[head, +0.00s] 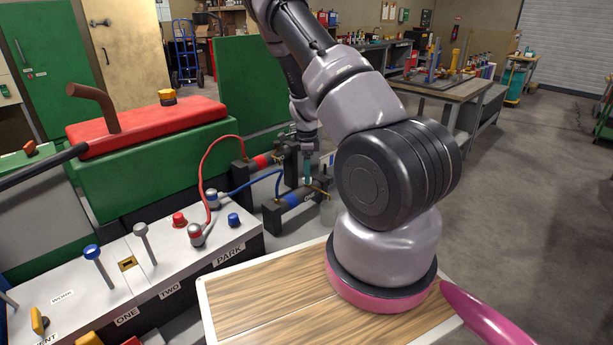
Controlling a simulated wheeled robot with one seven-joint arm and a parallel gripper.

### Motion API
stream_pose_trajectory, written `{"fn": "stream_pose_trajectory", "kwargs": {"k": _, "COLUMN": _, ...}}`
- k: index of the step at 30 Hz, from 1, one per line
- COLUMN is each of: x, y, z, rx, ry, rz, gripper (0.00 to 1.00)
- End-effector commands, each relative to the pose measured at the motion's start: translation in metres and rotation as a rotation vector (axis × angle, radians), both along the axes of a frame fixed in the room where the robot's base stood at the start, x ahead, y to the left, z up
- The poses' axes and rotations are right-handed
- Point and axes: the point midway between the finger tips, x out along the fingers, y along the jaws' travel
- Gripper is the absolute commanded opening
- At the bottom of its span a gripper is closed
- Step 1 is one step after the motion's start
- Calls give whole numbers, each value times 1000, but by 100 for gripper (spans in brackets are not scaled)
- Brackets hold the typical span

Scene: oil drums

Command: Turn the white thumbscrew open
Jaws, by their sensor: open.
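I cannot make out a white thumbscrew for certain; it is either too small or hidden by my arm.
A light control panel (165,268) at lower left carries a blue-knobbed lever (93,253), a grey-knobbed lever (142,232) and hose plugs. A red hose (203,160) and blue hose (245,184) arch toward the cylinders. A red-topped green machine (150,165) stands left. Open floor (520,210) lies right.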

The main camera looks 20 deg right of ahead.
Motion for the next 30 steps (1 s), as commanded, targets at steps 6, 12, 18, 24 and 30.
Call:
{"fn": "stream_pose_trajectory", "kwargs": {"k": 6, "x": 0, "y": 0, "z": -15, "rx": 0, "ry": 0, "rz": 1, "gripper": 71}}
{"fn": "stream_pose_trajectory", "kwargs": {"k": 12, "x": 0, "y": 0, "z": -16, "rx": 1, "ry": -1, "rz": 1, "gripper": 71}}
{"fn": "stream_pose_trajectory", "kwargs": {"k": 18, "x": 0, "y": 0, "z": -16, "rx": 1, "ry": -1, "rz": 1, "gripper": 18}}
{"fn": "stream_pose_trajectory", "kwargs": {"k": 24, "x": 0, "y": 0, "z": -15, "rx": 0, "ry": -1, "rz": 3, "gripper": 0}}
{"fn": "stream_pose_trajectory", "kwargs": {"k": 30, "x": 0, "y": 0, "z": -15, "rx": 1, "ry": -1, "rz": 38, "gripper": 0}}
